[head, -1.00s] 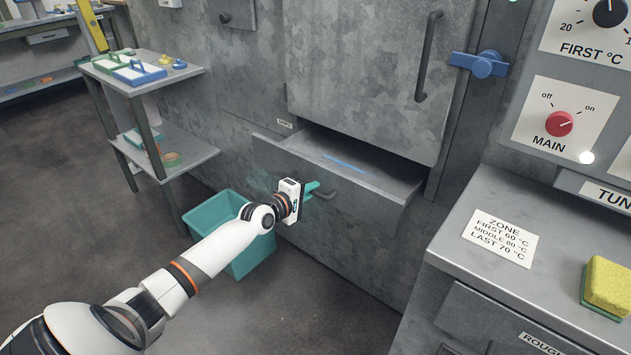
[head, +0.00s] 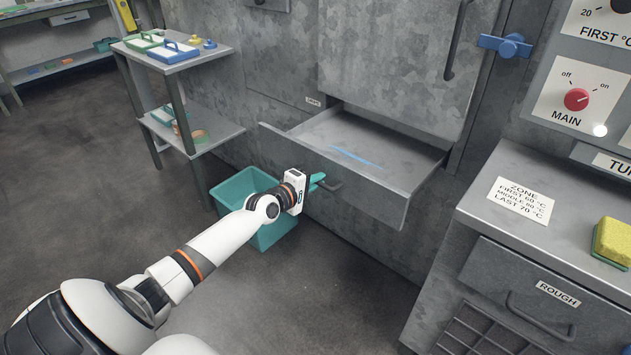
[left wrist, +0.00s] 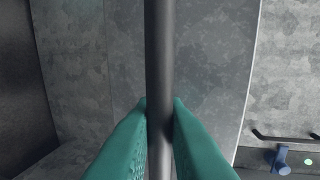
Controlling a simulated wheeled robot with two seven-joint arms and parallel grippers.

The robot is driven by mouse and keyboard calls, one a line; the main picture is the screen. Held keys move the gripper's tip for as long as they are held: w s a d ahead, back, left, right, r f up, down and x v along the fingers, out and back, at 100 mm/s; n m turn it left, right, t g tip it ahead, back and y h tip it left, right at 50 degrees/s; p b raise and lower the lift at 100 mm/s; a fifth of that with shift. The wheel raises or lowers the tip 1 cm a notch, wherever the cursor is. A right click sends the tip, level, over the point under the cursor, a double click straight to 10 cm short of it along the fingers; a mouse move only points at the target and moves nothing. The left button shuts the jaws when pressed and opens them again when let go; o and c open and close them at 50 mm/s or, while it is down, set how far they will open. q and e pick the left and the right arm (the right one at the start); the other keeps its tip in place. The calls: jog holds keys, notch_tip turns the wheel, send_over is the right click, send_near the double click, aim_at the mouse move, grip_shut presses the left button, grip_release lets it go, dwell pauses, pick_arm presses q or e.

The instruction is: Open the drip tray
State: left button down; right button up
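The drip tray (head: 385,160) is a grey metal drawer low in the large grey machine. It stands pulled part way out, with a blue streak on its floor. Its dark bar handle (head: 332,186) is on the front panel. My left gripper (head: 318,181) is at the handle. In the left wrist view the teal fingers (left wrist: 160,110) lie on both sides of the dark handle bar (left wrist: 160,50) and close on it. My right gripper is not in view.
A teal bin (head: 246,186) stands on the floor left of the tray, beside my left arm. A small shelf (head: 186,62) with trays stands further left. A counter (head: 500,226) with a yellow sponge (head: 612,240) is at the right. Floor in front of the tray is clear.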

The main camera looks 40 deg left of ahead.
pick_arm(q)
jog(key=c, duration=1.8)
grip_release()
